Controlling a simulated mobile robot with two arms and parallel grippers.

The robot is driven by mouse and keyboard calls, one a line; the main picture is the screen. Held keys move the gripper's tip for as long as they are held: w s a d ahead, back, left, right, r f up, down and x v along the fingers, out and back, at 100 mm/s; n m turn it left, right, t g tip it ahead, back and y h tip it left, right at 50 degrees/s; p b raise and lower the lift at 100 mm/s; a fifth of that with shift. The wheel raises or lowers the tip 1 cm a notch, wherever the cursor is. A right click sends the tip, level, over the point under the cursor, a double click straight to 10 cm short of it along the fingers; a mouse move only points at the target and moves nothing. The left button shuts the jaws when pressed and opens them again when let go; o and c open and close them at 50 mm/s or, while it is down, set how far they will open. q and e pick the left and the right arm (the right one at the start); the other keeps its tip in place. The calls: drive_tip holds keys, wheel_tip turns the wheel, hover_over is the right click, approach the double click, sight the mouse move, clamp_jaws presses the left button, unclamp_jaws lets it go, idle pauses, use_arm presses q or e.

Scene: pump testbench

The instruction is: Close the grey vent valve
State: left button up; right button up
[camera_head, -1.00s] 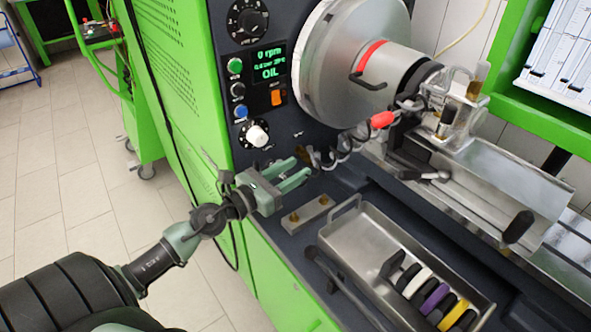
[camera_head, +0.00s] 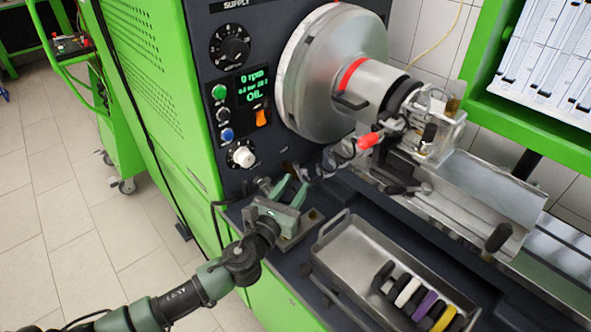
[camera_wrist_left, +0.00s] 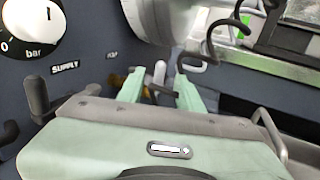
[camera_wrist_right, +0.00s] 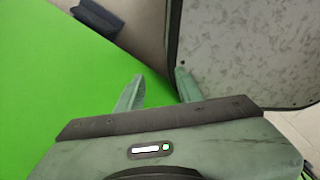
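My left gripper (camera_head: 296,182) is low at the front panel, below the white dial, with its fingers apart. In the left wrist view, a small grey valve handle (camera_wrist_left: 158,73) with a dark lever shows between or just beyond the fingertips; I take it for the vent valve. Brass shows beside the left finger. I cannot tell whether the fingers touch the handle or how it is turned. Another dark grey lever (camera_wrist_left: 37,95) stands left, near the SUPPLY label. My right gripper (camera_wrist_right: 158,74) is open and empty beside a green surface, outside the head view.
A metal tray (camera_head: 338,262) with several coloured rings lies right of my left gripper. A red-tipped handle (camera_head: 368,140) and the big round chuck (camera_head: 318,75) are above right. The panel has a display (camera_head: 252,88) and buttons.

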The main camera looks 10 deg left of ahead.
sight(303, 175)
use_arm(q)
drive_tip(key=w, duration=0.2)
drive_tip(key=w+d, duration=0.1)
drive_tip(key=w, duration=0.2)
drive_tip(key=shift+w+d, duration=0.1)
drive_tip(key=shift+w, duration=0.15)
clamp_jaws()
idle(1.2)
